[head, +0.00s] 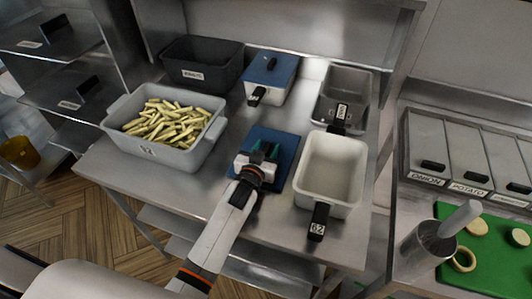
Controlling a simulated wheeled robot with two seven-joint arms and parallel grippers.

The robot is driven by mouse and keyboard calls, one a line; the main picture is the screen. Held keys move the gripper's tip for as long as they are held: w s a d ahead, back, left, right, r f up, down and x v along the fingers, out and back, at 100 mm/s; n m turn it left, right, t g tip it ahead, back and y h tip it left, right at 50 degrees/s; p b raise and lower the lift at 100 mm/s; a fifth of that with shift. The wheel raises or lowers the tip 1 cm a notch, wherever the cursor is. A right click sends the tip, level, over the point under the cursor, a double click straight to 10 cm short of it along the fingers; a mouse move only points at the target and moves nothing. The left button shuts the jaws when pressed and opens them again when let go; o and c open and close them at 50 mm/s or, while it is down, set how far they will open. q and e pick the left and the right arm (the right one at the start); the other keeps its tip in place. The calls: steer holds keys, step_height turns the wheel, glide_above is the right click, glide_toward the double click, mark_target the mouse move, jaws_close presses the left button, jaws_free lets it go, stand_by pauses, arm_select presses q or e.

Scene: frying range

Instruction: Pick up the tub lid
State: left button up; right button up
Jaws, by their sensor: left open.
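A flat blue tub lid (287,142) lies on the steel table in the middle of the head view. My left gripper (264,152) is over the lid, and its jaws are open. The gripper and wrist hide the middle and part of the lid's left side. I cannot tell whether the fingers touch it. An open white tub (333,160) with a black handle stands just right of the lid. A second tub (273,75) behind has a blue lid on top. My right gripper is not in view.
A grey bin of cut fries (117,110) stands on the table's left. A dark bin (201,50) and a grey metal tub (340,83) stand at the back. A counter with labelled bins (430,150) and a green board (490,270) is at right.

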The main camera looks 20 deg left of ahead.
arm_select(q)
steer(key=shift+s, duration=0.1)
jaws_close()
